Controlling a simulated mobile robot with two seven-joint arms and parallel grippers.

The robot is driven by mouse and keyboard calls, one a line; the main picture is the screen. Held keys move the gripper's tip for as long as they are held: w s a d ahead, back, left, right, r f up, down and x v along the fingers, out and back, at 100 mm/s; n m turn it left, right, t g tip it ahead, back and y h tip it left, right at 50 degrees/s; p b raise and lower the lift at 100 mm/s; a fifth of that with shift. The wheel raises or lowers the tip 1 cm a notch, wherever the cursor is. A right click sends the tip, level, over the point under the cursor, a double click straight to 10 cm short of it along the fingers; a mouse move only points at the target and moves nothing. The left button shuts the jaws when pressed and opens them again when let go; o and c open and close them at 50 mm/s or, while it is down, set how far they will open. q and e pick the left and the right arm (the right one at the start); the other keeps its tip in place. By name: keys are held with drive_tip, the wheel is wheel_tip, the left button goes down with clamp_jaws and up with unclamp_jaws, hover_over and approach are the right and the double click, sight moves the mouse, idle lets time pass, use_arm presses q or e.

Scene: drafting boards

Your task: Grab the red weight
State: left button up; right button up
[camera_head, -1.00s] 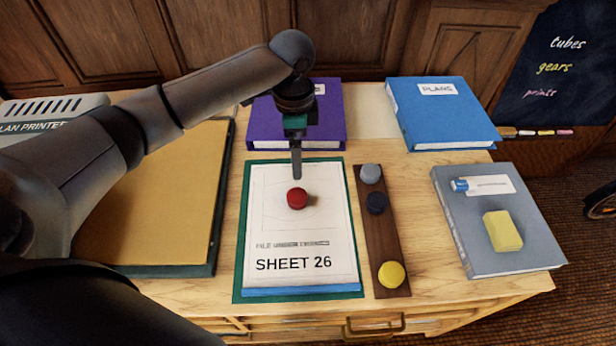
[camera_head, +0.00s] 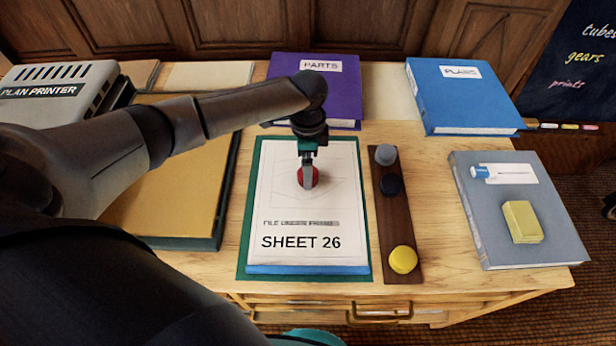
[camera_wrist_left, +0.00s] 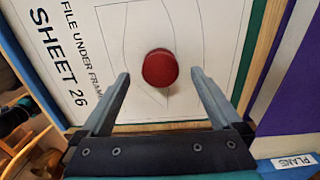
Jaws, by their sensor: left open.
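The red weight (camera_head: 314,177) is a round red piece on the white paper marked SHEET 26 (camera_head: 290,222), in the head view. My left gripper (camera_head: 307,178) is over it, and a finger hides part of the weight. In the left wrist view the red weight (camera_wrist_left: 160,68) lies just beyond and between the two spread fingertips of my left gripper (camera_wrist_left: 160,78). The gripper is open and holds nothing. The sheet lies on a green board (camera_head: 246,225). My right gripper does not show.
Right of the sheet, a dark wooden strip (camera_head: 395,220) carries a grey, a black and a yellow weight (camera_head: 403,260). Purple (camera_head: 345,95) and blue (camera_head: 465,98) binders lie behind. A grey book (camera_head: 480,235) with a yellow block (camera_head: 522,222) lies at right.

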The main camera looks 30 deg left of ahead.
use_arm(q)
drive_tip(key=shift+f, duration=0.95)
clamp_jaws()
drive_tip(key=shift+r, duration=0.1)
